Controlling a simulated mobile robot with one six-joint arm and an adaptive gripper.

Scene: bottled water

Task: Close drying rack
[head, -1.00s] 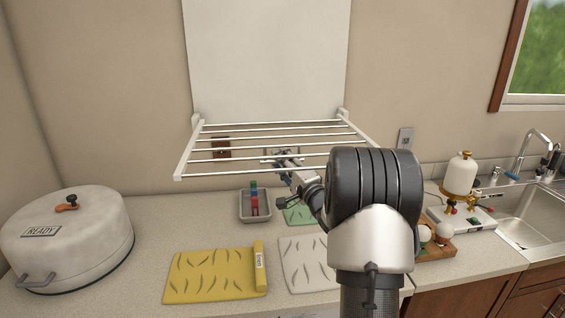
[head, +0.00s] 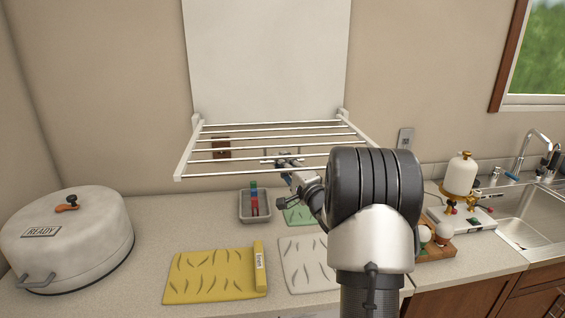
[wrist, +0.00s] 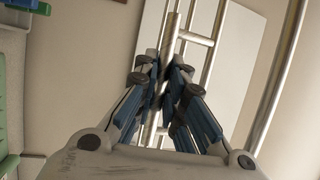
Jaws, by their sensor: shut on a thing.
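The white drying rack (head: 186,160) is on the wall, its frame of rods folded out nearly level above the counter. My gripper (head: 284,160) reaches up from below to the rack, near its middle. In the wrist view my gripper (wrist: 168,72) has its blue-padded fingers closed together around a thin metal rod of the rack. Other rods of the rack (wrist: 277,85) run past to the right. My arm hides part of the rack's right side in the head view.
A large white pot (head: 75,245) stands at the left. A yellow mat (head: 212,278), a pale mat (head: 303,262) and a grey tray (head: 243,209) lie on the counter below.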

